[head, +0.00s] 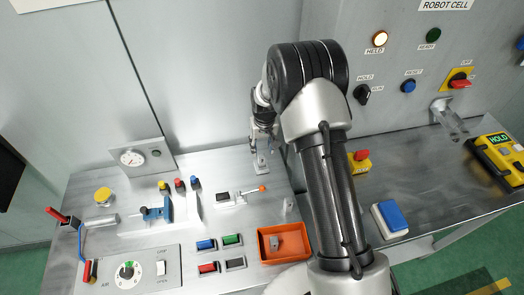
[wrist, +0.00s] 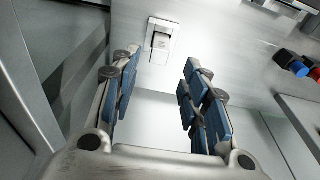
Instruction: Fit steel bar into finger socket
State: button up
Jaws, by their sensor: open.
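My gripper (wrist: 155,90) is open, its blue-padded fingers wide apart with nothing between them. In the head view my gripper (head: 262,140) points down near the back wall, partly hidden by my arm. Just beyond its fingers is a small pale metal fitting (wrist: 163,36) with a square recess, which looks like the finger socket; the fitting also shows in the head view (head: 261,168). A lighter block-like shape sits in its lower part; I cannot tell whether it is a separate piece. No loose steel bar can be made out with certainty.
An orange tray (head: 264,256) with a small grey block (head: 274,243) stands at the front. A lever switch (head: 240,196), coloured knobs (head: 179,184) and a gauge panel (head: 133,160) are to the left. A blue button box (head: 390,217) is right of my arm.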

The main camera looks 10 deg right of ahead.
jog(key=s+r+t, duration=0.1)
jog(key=s+r, duration=0.6)
jog(key=r, duration=0.6)
jog(key=s+r, duration=0.7)
jog(key=r, duration=0.6)
jog(key=s+r+t, duration=0.1)
jog(key=s+r, duration=0.1)
jog(key=s, duration=0.9)
jog(key=s+r, duration=0.3)
jog(key=s, duration=0.8)
jog(key=shift+s+r+t, duration=0.2)
jog(key=shift+s+t, duration=0.1)
jog(key=shift+t, duration=0.1)
